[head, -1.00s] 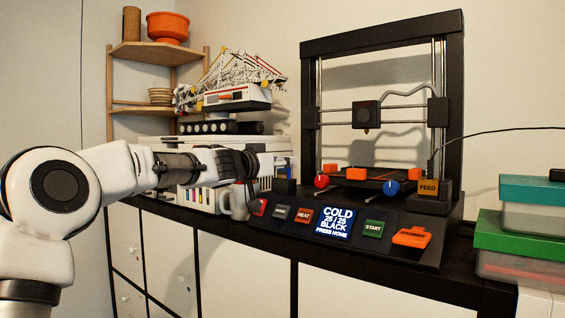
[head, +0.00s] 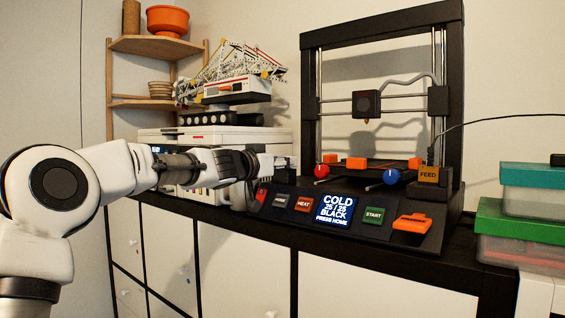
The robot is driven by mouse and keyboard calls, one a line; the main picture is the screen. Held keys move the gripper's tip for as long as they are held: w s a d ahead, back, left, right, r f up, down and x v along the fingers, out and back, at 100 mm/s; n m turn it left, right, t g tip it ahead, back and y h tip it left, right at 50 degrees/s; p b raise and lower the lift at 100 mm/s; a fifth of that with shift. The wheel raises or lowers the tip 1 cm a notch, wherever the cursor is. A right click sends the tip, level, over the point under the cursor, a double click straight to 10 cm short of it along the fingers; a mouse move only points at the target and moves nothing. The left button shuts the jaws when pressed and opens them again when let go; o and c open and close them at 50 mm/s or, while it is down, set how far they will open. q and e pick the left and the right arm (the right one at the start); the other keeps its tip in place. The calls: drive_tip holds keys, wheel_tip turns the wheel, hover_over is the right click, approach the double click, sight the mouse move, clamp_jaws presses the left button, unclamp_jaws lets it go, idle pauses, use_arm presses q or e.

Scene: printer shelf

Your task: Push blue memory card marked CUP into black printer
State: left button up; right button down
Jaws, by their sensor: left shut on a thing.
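The black printer (head: 309,110) stands at the right on the dark shelf, with a sloped front panel whose blue screen (head: 336,209) reads COLD, 25/25, BLACK, PRESS HOME. My left gripper (head: 282,163) reaches in from the left and points right. Its tip is at the left end of the printer, by a small dark block (head: 285,175) at the panel's upper left. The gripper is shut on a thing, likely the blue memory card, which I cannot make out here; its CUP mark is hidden. I cannot tell whether the tip touches the block. My right gripper is not in view.
A white box-shaped machine (head: 215,136) and a crane model (head: 235,88) stand behind my left arm. Red, grey and green START (head: 374,215) buttons line the panel. Red (head: 321,171) and blue (head: 390,176) knobs stand above it. Lidded boxes (head: 530,225) stand at the right.

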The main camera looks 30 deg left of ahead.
use_arm(q)
drive_tip(key=o, duration=1)
drive_tip(key=shift+r, duration=0.1)
wheel_tip(320, 180, up, 10)
drive_tip(key=shift+f, duration=0.15)
